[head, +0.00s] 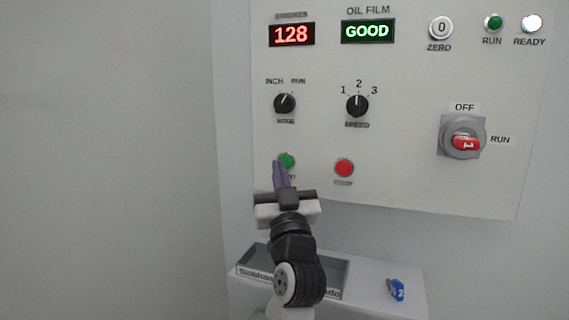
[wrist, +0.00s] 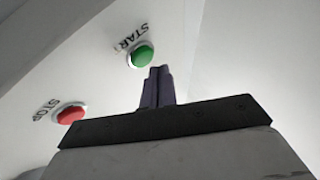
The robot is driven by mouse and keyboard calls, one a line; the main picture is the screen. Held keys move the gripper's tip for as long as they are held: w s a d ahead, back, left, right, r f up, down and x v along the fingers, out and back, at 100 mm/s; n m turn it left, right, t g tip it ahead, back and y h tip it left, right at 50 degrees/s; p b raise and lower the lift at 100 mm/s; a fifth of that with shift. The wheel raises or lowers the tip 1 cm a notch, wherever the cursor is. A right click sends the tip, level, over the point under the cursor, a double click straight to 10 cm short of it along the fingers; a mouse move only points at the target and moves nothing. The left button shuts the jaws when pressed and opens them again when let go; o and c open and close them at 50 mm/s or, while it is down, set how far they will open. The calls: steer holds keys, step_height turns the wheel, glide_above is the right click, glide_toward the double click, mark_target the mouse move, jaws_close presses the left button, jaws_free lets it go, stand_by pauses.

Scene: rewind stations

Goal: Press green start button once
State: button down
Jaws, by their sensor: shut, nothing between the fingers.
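The green start button (head: 287,159) is at the lower left of the control panel, partly covered by my gripper's fingers in the head view. In the wrist view the green button (wrist: 142,56) shows in full, with the label START beside it. My gripper (head: 278,165) is shut and empty, its fingers pointing at the panel just below the green button. In the wrist view the fingertips (wrist: 160,70) are close to the button, a little to its side. I cannot tell whether they touch the panel.
The red stop button (head: 344,167) is to the right of the green one. Above are the mode knob (head: 284,103), a speed knob (head: 357,105) and displays reading 128 and GOOD. A red rotary switch (head: 465,142) is at right.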

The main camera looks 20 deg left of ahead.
steer(key=shift+w, duration=0.15)
stand_by(0.4)
steer(key=shift+w, duration=0.3)
steer(key=shift+w, duration=0.4)
stand_by(0.6)
stand_by(0.3)
steer(key=shift+s, duration=0.8)
steer(key=s, duration=0.5)
steer(key=shift+a, duration=0.1)
stand_by(0.6)
